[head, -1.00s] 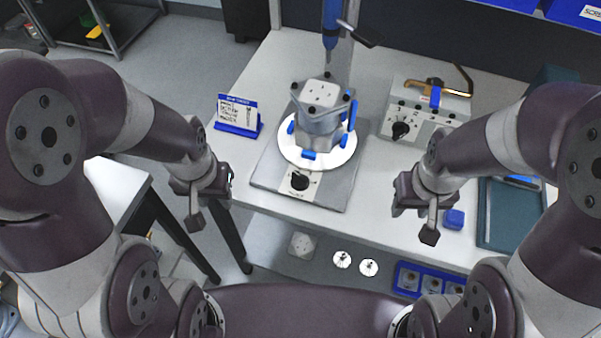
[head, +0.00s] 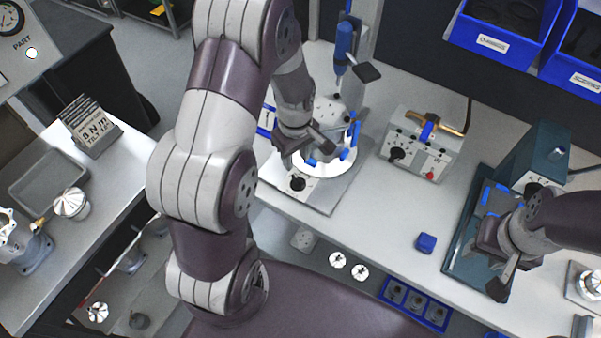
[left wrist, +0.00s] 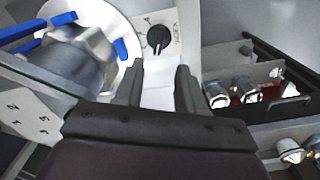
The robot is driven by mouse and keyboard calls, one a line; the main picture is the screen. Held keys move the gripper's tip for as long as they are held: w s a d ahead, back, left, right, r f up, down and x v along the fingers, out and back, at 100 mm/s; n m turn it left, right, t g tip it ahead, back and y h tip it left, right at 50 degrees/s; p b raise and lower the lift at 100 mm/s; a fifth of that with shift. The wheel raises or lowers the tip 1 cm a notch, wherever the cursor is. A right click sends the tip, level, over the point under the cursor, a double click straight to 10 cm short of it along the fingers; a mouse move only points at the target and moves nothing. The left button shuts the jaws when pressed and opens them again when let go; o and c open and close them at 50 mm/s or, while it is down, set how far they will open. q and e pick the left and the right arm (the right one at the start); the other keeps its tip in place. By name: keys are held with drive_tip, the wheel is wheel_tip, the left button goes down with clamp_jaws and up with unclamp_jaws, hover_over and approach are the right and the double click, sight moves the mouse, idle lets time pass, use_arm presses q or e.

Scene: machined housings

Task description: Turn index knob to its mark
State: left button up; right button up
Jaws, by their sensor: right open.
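The index knob (head: 297,183) is a black knob on the light plate at the front of the fixture base (head: 318,196). It also shows in the left wrist view (left wrist: 157,39), beside printed marks too small to read surely. The round white table (head: 336,168) with the grey housing clamped on it sits behind the knob. My left gripper (head: 294,160) hangs just above and behind the knob in the head view. In the left wrist view its two fingers (left wrist: 160,88) are apart with nothing between them, pointing towards the knob. My right gripper (head: 492,272) is open over the teal tray at the right.
A control box (head: 421,147) with another black knob and a red button stands right of the fixture. A blue block (head: 426,243) lies on the bench. Blue bins (head: 505,40) hang at the back right. The bench between fixture and teal tray (head: 462,262) is mostly clear.

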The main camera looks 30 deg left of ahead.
sight(298, 179)
use_arm(q)
wheel_tip(298, 179, down, 8)
drive_tip(key=shift+d+f+p, duration=0.1)
drive_tip(key=shift+f+p, duration=0.05)
drive_tip(key=shift+p, duration=0.35)
drive_tip(key=shift+d+f, duration=0.15)
drive_tip(key=shift+d, duration=0.05)
clamp_jaws()
